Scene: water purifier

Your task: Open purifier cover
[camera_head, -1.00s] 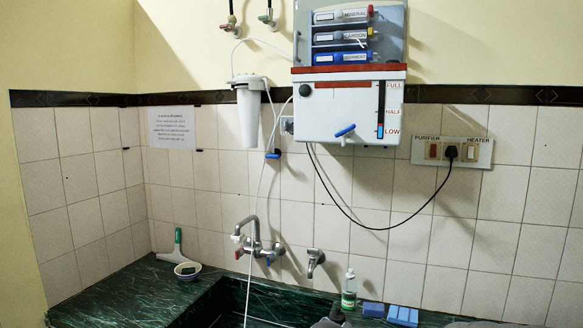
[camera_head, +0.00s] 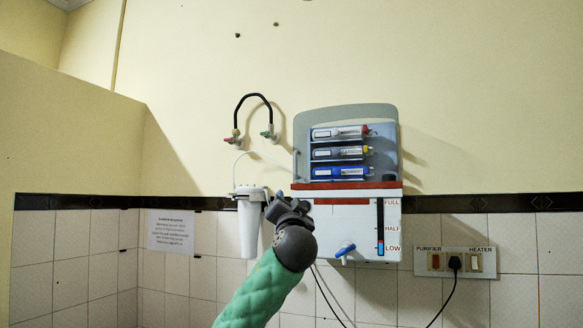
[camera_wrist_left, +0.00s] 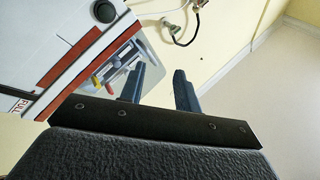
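The water purifier (camera_head: 350,228) hangs on the wall in the head view, a white box with a red band and a blue tap. Its grey upper part (camera_head: 378,155) shows three filter cartridges (camera_head: 340,153). My left gripper (camera_head: 281,200) is raised in front of the purifier's left side. In the left wrist view the two dark fingers (camera_wrist_left: 160,88) stand apart with nothing between them. The purifier (camera_wrist_left: 70,50) shows tilted there, with the cartridges (camera_wrist_left: 115,72) partly behind one finger. Whether the gripper touches the purifier cannot be told. My right gripper is not in view.
A white filter canister (camera_head: 249,222) hangs left of the purifier, partly beside my arm. Two wall taps joined by a black hose (camera_head: 254,97) are above it. A switch panel (camera_head: 455,262) with a plug is at the right.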

